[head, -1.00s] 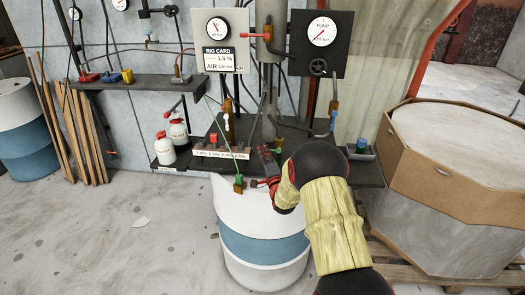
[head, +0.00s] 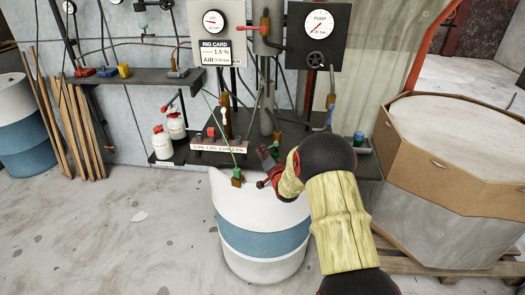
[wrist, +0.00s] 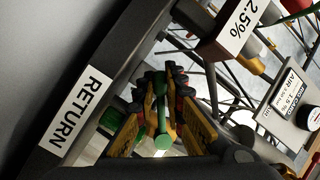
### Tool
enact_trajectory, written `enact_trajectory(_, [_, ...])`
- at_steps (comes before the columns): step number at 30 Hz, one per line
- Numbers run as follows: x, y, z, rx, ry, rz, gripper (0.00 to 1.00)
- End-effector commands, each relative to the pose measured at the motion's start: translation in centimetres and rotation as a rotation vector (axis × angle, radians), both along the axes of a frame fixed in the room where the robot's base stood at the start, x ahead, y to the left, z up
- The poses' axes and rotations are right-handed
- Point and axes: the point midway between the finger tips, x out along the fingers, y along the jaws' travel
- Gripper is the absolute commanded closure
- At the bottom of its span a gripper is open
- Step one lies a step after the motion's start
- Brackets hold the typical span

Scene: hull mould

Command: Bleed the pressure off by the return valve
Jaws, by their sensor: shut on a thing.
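In the wrist view my gripper (wrist: 162,82) has its yellow-sided fingers closed around a green handle (wrist: 162,141), which I take for the return valve's. A white RETURN label (wrist: 76,107) is on the dark edge beside it. In the head view my gripper (head: 263,184) is low at the front of the dark bench, above the drum; my arm hides part of the spot, and its hold is unclear there. The left gauge (head: 213,21) has its needle pointing left. The rig card (head: 215,52) below it shows small AIR figures that are hard to read.
A white and blue drum (head: 262,238) stands under the bench front, with a green and brass fitting (head: 237,177) at its rim. A large octagonal bin (head: 455,190) is close on the right. Thin hoses rise behind the bench.

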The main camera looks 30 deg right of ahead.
Motion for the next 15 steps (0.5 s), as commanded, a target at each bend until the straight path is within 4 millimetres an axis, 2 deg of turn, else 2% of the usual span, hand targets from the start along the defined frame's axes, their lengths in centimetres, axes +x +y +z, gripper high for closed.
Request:
enact_trajectory(12, [0.00, -0.03, 0.00, -0.008, 0.003, 0.000, 1.00])
enact_trajectory(13, [0.00, -0.03, 0.00, -0.008, 0.003, 0.000, 0.89])
enact_trajectory(15, [0.00, -0.03, 0.00, -0.008, 0.003, 0.000, 0.85])
